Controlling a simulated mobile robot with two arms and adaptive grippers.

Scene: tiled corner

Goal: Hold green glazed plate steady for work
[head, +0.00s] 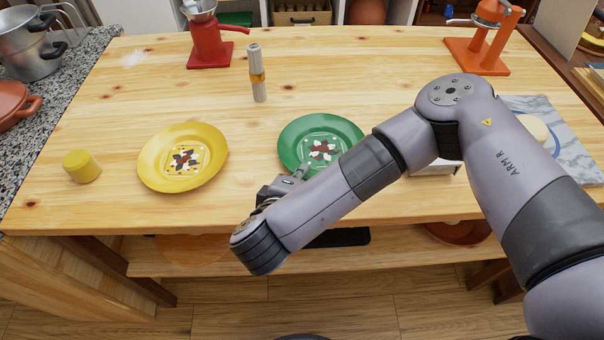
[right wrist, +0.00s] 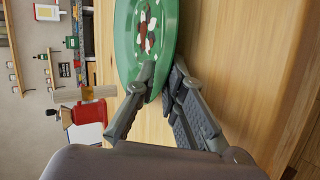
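The green glazed plate (head: 318,139) lies on the wooden table, right of centre, with a pale square and dark red, white and black marks in its middle. My right gripper (head: 290,182) is at its near-left rim, partly hidden by my own forearm. In the right wrist view, one finger of my right gripper (right wrist: 163,72) lies over the upper face of the green plate (right wrist: 125,45) and the other is beyond and under the rim. The fingers are close together with the rim between them. My left gripper is not in view.
A pale, banded upright cylinder (head: 257,75) stands behind. A red press (head: 210,42) and an orange press (head: 487,38) stand at the back. A marble board (head: 572,146) is right, past my arm.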

